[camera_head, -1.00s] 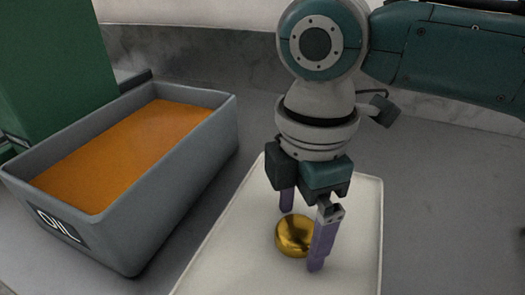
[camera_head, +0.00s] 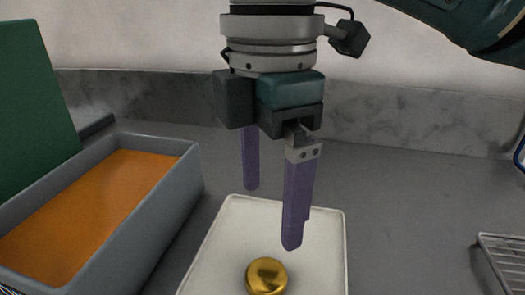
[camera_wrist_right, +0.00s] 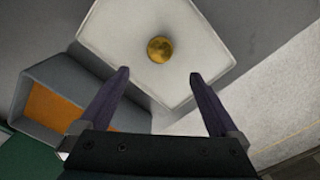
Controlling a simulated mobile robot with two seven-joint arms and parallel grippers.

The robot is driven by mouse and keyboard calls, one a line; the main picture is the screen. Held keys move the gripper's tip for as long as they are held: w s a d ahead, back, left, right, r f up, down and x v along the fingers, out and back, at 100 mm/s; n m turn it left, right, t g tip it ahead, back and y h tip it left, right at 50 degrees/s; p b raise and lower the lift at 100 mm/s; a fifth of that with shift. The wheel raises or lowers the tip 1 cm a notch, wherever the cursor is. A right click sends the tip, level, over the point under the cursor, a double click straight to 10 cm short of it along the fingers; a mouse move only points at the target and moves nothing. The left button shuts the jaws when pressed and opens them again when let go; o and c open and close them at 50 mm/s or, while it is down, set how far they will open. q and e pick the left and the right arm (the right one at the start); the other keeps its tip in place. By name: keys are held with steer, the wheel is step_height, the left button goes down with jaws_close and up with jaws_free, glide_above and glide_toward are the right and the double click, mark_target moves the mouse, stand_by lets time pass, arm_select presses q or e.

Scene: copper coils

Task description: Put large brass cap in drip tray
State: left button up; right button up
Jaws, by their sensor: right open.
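The large brass cap (camera_head: 266,276), a round shiny gold piece, rests on the white drip tray (camera_head: 221,238), near the bottom of the head view. In the right wrist view the cap (camera_wrist_right: 159,49) lies on the tray (camera_wrist_right: 110,28), beyond my fingertips and apart from them. My right gripper (camera_head: 271,215) is open and empty, with purple fingers, raised above the tray and clear of the cap. It also shows in the right wrist view (camera_wrist_right: 159,74), fingers spread wide. My left gripper is not in view.
A grey bin marked OIL earlier (camera_head: 150,245) with orange contents (camera_head: 85,215) stands left of the tray. A green box (camera_head: 35,110) is behind it. A wire rack (camera_head: 505,258) is at the right edge. The grey counter (camera_head: 410,220) right of the tray is clear.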

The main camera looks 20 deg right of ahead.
steer(key=s+a+f+m+y, duration=0.1)
steer(key=s+f+m, duration=0.1)
steer(key=s+a+f+m+t+y, duration=0.1)
steer(key=s+a+f+m, duration=0.1)
steer(key=s, duration=0.1)
steer(key=s+a+f+m+t+y, duration=0.1)
steer(key=s+a+f+m+y, duration=0.1)
steer(key=s+f+m, duration=0.1)
steer(key=shift+a, duration=0.1)
steer(key=s+d+m, duration=0.1)
steer(key=s+d+f+m, duration=0.1)
steer(key=d+m, duration=0.1)
steer(key=s+d+f+m+t, duration=0.1)
steer(key=m, duration=0.1)
steer(key=shift+d+h, duration=0.25)
steer(key=shift+h, duration=0.15)
steer(key=s+d+m+h, duration=0.1)
steer(key=d, duration=0.2)
steer(key=s+d+m+h, duration=0.1)
steer(key=s+d+m, duration=0.1)
steer(key=d, duration=0.1)
steer(key=s+d+f+m+h, duration=0.1)
steer(key=s+d+m, duration=0.1)
steer(key=shift+s+d+t, duration=0.25)
steer(key=shift+d+t, duration=0.05)
steer(key=shift+d, duration=0.1)
steer(key=shift+r, duration=0.15)
